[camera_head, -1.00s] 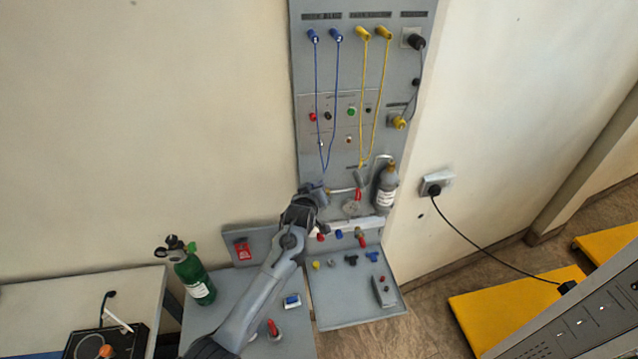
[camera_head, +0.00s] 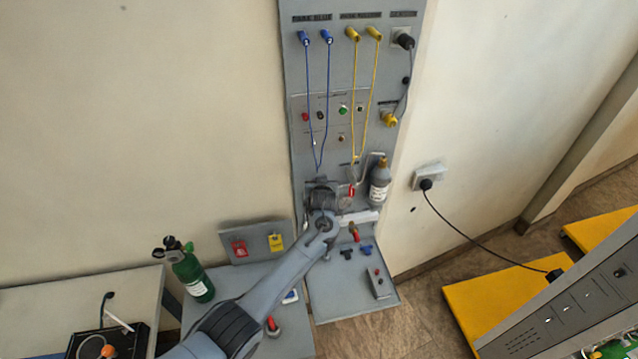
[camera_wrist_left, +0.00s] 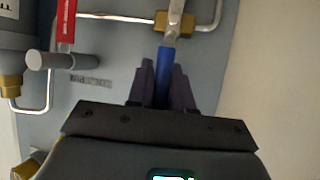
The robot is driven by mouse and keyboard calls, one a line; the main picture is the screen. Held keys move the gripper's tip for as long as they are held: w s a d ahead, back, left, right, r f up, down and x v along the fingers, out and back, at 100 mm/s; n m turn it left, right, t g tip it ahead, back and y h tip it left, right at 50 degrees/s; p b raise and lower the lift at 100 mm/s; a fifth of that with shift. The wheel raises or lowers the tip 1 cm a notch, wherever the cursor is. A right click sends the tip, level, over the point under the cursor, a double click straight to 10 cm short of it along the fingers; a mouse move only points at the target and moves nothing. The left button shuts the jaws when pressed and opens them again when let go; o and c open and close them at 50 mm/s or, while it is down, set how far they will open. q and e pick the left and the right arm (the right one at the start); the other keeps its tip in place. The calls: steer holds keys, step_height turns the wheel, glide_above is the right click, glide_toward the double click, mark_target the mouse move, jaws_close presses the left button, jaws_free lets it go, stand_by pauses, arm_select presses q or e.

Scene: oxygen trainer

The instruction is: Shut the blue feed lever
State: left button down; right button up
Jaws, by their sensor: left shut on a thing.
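The blue feed lever (camera_wrist_left: 166,62) shows in the left wrist view as a blue sleeve on a flat metal stem. The stem runs to a brass valve fitting (camera_wrist_left: 174,22) on a bent silver pipe, and the lever stands roughly crosswise to that pipe. My left gripper (camera_wrist_left: 165,78) is shut on the blue sleeve, with dark fingers on both sides. In the head view my left gripper (camera_head: 322,196) is at the lower part of the grey wall panel (camera_head: 297,150), and it hides the lever there. My right gripper is not in view.
A red tagged handle (camera_wrist_left: 66,20) and a grey round knob (camera_wrist_left: 35,61) sit left of the lever. A grey bottle (camera_head: 380,186) stands right of my gripper. A shelf with small fittings (camera_head: 345,300) lies below. A green cylinder (camera_head: 192,272) stands at left.

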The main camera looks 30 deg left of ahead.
arm_select(q)
steer(key=shift+f, duration=0.1)
steer(key=c, duration=1.1)
jaws_free()
steer(key=shift+s+d, duration=0.1)
steer(key=v, duration=1)
steer(key=shift+s+r, duration=0.25)
steer(key=shift+d, duration=0.15)
